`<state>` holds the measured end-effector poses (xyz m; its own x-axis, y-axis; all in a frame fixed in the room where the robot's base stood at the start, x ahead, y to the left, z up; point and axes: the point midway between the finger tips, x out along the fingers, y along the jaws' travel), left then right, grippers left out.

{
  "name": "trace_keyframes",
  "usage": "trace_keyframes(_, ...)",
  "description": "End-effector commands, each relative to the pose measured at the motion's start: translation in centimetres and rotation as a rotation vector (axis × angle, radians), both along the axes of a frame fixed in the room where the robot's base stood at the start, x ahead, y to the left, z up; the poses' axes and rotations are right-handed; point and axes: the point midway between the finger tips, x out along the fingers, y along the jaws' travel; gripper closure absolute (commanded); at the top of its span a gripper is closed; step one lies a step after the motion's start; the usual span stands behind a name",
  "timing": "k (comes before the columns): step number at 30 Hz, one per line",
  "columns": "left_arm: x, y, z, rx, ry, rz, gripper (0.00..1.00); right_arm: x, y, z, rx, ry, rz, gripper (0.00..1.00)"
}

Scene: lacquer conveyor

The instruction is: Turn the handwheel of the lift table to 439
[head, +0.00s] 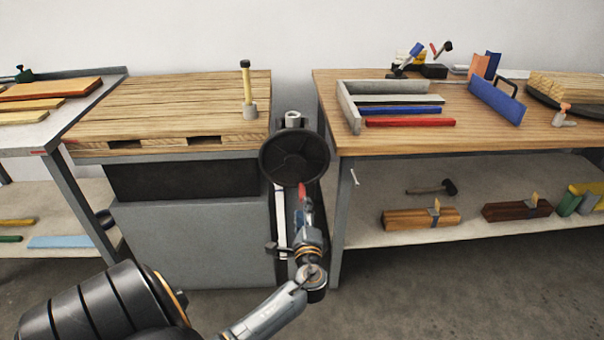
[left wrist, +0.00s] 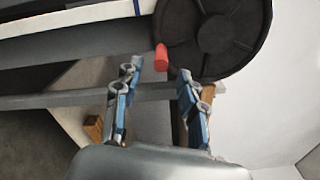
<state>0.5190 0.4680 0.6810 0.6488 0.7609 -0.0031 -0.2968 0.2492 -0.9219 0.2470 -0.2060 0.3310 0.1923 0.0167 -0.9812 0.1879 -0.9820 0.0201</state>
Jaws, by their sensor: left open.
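The lift table has a wooden top (head: 170,100) and a grey base (head: 190,245). Its black, round handwheel (head: 292,155) is at its right side, facing me. A red handle (head: 302,189) sits at the wheel's lower edge. The wheel (left wrist: 215,35) also fills the top right of the left wrist view, with the red handle (left wrist: 161,57) at its left edge. My left gripper (head: 304,205) is open at the wheel's lower edge; its two fingers (left wrist: 158,80) stand either side of the handle in the picture, without visible contact. No number is readable.
A white upright strip (head: 280,222) runs beside the lift table's base. A workbench (head: 400,149) with a lower shelf stands close on the right, leaving a narrow gap. Another bench (head: 45,138) stands left.

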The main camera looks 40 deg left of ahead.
Motion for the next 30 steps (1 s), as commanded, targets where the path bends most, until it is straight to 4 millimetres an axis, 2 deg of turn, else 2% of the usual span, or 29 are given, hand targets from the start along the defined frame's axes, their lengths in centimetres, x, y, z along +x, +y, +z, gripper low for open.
trace_keyframes(3, -1.5, -1.7, -0.1, -0.002, 0.001, 0.000, 0.59, 0.0, 0.0, 0.0, 0.000, 0.001, 0.000, 0.60)
trace_keyframes(9, -2.8, -3.3, 0.0, -0.001, 0.001, -0.001, 0.59, 0.0, 0.0, 0.0, -0.001, 0.001, 0.000, 0.60)
trace_keyframes(27, -3.0, -3.5, -0.1, 0.000, 0.000, 0.000, 0.59, 0.0, -0.1, 0.0, -0.001, 0.002, 0.000, 0.60)
trace_keyframes(30, -3.1, -3.6, -0.7, -0.020, 0.006, -0.002, 0.59, 0.0, 0.0, 0.0, 0.000, 0.000, 0.000, 0.60)
